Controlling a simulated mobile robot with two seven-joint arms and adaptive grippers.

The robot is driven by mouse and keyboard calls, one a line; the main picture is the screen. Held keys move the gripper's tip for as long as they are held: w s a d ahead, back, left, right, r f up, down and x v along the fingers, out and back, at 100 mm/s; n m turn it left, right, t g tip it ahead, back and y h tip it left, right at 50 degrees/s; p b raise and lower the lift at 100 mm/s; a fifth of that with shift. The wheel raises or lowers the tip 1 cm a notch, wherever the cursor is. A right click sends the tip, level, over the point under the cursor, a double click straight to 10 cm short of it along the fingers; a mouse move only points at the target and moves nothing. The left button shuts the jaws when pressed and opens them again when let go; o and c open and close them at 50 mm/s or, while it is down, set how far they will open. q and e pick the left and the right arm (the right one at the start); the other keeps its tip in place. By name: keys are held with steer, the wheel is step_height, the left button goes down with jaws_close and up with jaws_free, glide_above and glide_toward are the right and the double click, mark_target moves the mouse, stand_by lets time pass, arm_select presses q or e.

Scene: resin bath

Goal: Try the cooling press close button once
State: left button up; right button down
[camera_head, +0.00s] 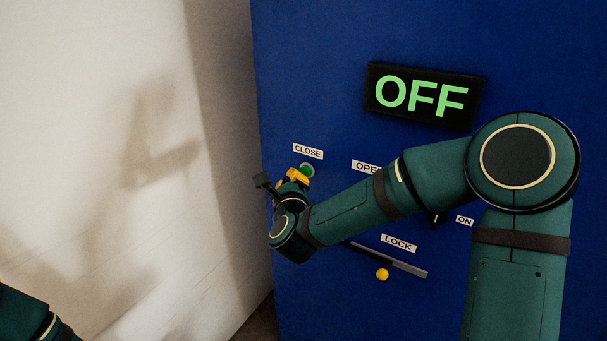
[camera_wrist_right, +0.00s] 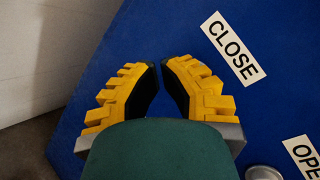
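The CLOSE label (camera_head: 308,151) is on the upper left of the blue press panel, with a round green button (camera_head: 307,170) just below it. My right gripper (camera_head: 297,177) is right at this button, partly overlapping it in the head view. I cannot tell whether it touches the button. In the right wrist view, my right gripper's yellow fingers (camera_wrist_right: 156,66) are drawn in, tips close together, with nothing held between them. The CLOSE label (camera_wrist_right: 232,48) is right of the fingertips there, and the button is hidden. My left gripper is not in view.
An OPEN label (camera_head: 365,167) is right of CLOSE, partly covered by my right arm. A lit display (camera_head: 424,97) reads OFF. A LOCK label (camera_head: 398,243) sits above a bar with a yellow knob (camera_head: 382,274). An ON label (camera_head: 464,221) is further right. A pale wall (camera_head: 90,100) is left.

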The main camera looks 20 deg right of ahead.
steer(key=shift+w+d, duration=0.15)
steer(key=shift+d, duration=0.1)
steer(key=shift+w+d+b, duration=0.3)
steer(key=shift+w+d, duration=0.05)
steer(key=shift+d, duration=0.15)
stand_by(0.9)
steer(key=shift+a, duration=0.1)
steer(key=shift+s+a, duration=0.6)
steer(key=shift+a, duration=0.1)
steer(key=shift+a, duration=0.1)
steer(key=shift+s+a, duration=0.8)
steer(key=shift+a, duration=0.15)
steer(key=shift+s+a, duration=0.75)
steer(key=shift+a, duration=0.2)
